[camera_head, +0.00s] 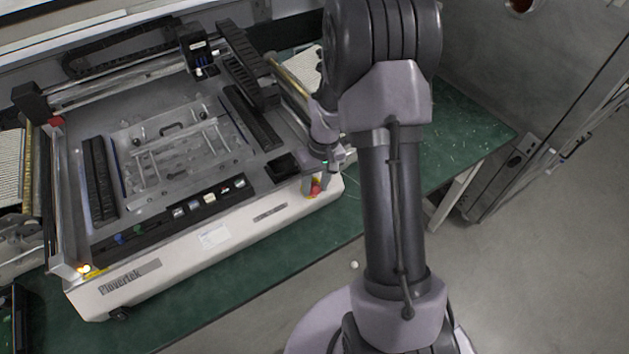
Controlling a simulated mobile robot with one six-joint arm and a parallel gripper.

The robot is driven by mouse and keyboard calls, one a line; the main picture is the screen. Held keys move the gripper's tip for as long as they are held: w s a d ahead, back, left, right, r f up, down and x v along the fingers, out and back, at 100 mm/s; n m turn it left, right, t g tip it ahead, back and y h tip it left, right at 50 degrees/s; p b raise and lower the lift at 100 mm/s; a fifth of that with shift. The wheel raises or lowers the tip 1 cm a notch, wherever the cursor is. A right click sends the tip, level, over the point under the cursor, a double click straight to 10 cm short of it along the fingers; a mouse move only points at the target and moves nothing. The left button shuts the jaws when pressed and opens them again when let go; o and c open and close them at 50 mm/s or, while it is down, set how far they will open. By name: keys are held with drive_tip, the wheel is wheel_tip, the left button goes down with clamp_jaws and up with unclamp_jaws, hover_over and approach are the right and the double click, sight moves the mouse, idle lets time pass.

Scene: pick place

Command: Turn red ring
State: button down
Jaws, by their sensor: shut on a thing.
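The red ring (316,187) is a small red knob with a bit of yellow below it, at the front right corner of the white machine (215,238). My gripper (314,182) reaches down to it from above, with its fingers on the red part. The gripper is shut on the red ring. The fingers and my wrist hide much of the ring, so its turn angle cannot be told.
The machine stands on a green table (470,135), with bare table to its right. A dark square pad (282,168) lies just left of my gripper. A row of small buttons (209,198) runs along the machine's front. Grey floor (560,230) is open at the right.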

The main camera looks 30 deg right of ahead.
drive_tip(key=shift+d+f+m+t+y+b, duration=0.15)
drive_tip(key=shift+m+y+b, duration=0.1)
drive_tip(key=shift+m+y, duration=0.3)
drive_tip(key=shift+d+r+m+t+y+b, duration=0.1)
drive_tip(key=shift+m+y+b, duration=0.1)
drive_tip(key=shift+m+y, duration=0.35)
drive_tip(key=shift+d+f+m+t+y+b, duration=0.15)
drive_tip(key=shift+m+y+b, duration=0.1)
drive_tip(key=shift+m+y, duration=0.25)
drive_tip(key=shift+s+a+r, duration=0.1)
drive_tip(key=c, duration=0.9)
unclamp_jaws()
drive_tip(key=shift+r, duration=0.1)
drive_tip(key=p+v, duration=0.5)
drive_tip(key=v, duration=1.2)
drive_tip(key=shift+d, duration=0.3)
